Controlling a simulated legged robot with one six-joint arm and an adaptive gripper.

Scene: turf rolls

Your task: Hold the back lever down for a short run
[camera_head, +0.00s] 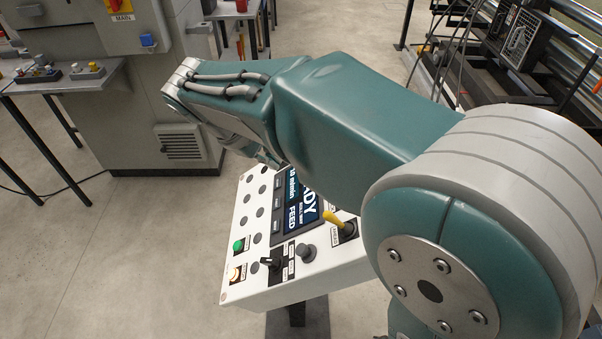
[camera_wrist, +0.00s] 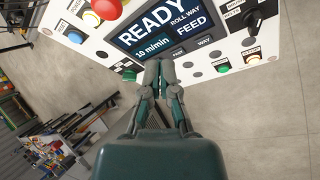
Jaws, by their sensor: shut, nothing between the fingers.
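A white control panel (camera_head: 290,292) stands below my arm. A yellow-handled lever (camera_head: 333,220) rises from a black base near its right edge. A short black lever switch (camera_head: 272,264) sits near the front edge; it also shows at the upper right of the wrist view (camera_wrist: 252,17). I cannot tell which one is the back lever. In the head view my arm hides the gripper's tips and part of the panel.
A green button (camera_head: 239,245), a lit button (camera_head: 234,273) and a black knob (camera_head: 305,252) share the panel. The wrist view shows a red button (camera_wrist: 107,8) at the upper left. A grey cabinet (camera_head: 150,100) stands behind. Floor left of the panel is clear.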

